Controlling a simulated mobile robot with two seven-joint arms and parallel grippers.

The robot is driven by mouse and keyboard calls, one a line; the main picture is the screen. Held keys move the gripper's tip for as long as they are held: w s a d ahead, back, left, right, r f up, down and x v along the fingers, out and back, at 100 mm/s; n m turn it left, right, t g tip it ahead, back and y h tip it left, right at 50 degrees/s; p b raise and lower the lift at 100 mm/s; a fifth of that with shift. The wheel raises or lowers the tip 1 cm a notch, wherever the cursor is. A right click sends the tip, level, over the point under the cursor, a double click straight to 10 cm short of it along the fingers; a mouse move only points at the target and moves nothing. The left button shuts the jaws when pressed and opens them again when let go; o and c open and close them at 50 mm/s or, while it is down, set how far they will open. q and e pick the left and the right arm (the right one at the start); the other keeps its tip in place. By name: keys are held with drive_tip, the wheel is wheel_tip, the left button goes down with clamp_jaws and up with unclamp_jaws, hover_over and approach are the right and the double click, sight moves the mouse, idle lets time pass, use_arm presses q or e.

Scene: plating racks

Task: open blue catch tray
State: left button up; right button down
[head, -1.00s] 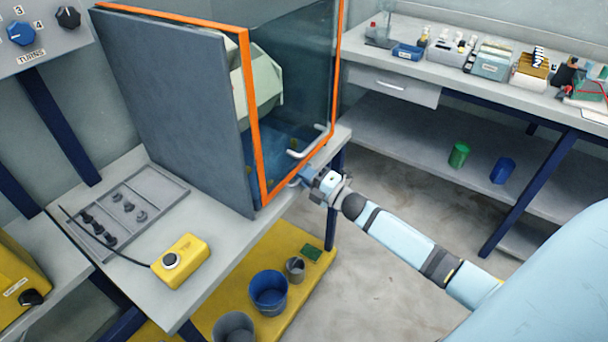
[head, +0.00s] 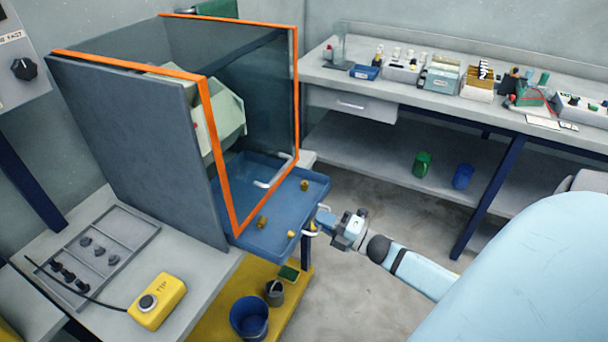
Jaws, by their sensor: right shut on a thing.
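The blue catch tray (head: 286,226) sticks out from under the orange-framed clear guard (head: 258,128), its front part clear of the bench edge. Several small brass-coloured pieces (head: 262,222) lie in it. A pale handle (head: 310,233) is on the tray's front side. My right gripper (head: 321,226) is at this handle and shut on it, with the arm reaching in from the lower right. My left gripper is not in view.
A grey bench holds a divided tray of dark knobs (head: 90,250) and a yellow control box (head: 157,301). Blue (head: 249,318) and grey (head: 274,293) buckets stand on the yellow lower shelf. A back bench (head: 420,93) carries several small items. Floor (head: 365,190) right of the tray is open.

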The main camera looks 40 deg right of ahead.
drive_tip(key=shift+r+v, duration=0.15)
drive_tip(key=shift+v, duration=0.55)
drive_tip(key=shift+r+v, duration=0.1)
drive_tip(key=shift+v, duration=0.65)
drive_tip(key=c, duration=1.5)
unclamp_jaws()
drive_tip(key=v, duration=1.3)
drive_tip(key=shift+s+d+f, duration=0.1)
drive_tip(key=shift+s+d, duration=0.15)
drive_tip(key=shift+s, duration=0.1)
